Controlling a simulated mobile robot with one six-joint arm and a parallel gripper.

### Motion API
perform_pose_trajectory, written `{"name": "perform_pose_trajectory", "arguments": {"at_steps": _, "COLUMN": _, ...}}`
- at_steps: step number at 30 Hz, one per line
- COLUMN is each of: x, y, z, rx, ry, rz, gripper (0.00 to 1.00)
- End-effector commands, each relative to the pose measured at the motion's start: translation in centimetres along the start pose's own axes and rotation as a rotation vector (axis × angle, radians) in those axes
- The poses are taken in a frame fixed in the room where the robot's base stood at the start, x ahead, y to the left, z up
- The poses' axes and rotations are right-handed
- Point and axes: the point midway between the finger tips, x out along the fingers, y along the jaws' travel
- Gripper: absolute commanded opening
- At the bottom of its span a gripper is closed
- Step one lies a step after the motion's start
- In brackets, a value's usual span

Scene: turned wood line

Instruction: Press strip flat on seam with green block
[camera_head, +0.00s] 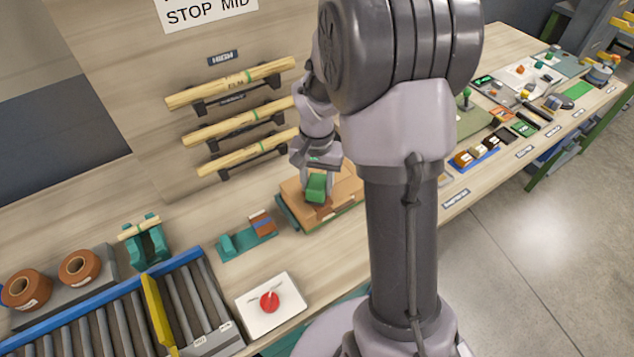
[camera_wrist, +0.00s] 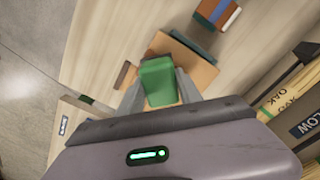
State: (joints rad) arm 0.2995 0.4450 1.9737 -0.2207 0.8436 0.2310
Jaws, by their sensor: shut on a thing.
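The green block (camera_head: 316,188) is held in my gripper (camera_head: 317,180), over a brown wooden board (camera_head: 338,192) on a green base. In the wrist view the green block (camera_wrist: 158,82) sits between the two grey fingers, and the board (camera_wrist: 197,72) shows beyond it. My gripper is shut on the block. The block is close to or touching the board's top; I cannot tell which. The strip and the seam under the block cannot be made out clearly.
A teal fixture (camera_head: 247,240) with a brown and blue piece stands left of the board. Wooden rods (camera_head: 240,136) rest on wall brackets behind. A red button (camera_head: 269,301) on a white box and a roller conveyor (camera_head: 150,310) are at the front left.

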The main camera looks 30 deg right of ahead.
Motion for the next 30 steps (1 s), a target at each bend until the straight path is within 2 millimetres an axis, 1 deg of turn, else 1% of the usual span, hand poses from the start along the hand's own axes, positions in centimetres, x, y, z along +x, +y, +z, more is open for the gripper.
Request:
{"name": "perform_pose_trajectory", "arguments": {"at_steps": 1, "x": -1.1, "y": 0.0, "z": 0.0, "rx": 0.0, "ry": 0.001, "rz": -0.001, "gripper": 0.09}}
{"name": "perform_pose_trajectory", "arguments": {"at_steps": 3, "x": -1.9, "y": 0.0, "z": 0.0, "rx": 0.0, "ry": 0.001, "rz": -0.001, "gripper": 0.09}}
{"name": "perform_pose_trajectory", "arguments": {"at_steps": 15, "x": -6.2, "y": 0.0, "z": -0.1, "rx": 0.0, "ry": 0.002, "rz": -0.001, "gripper": 0.09}}
{"name": "perform_pose_trajectory", "arguments": {"at_steps": 30, "x": -6.0, "y": -0.1, "z": 0.0, "rx": -0.002, "ry": 0.002, "rz": -0.001, "gripper": 0.09}}
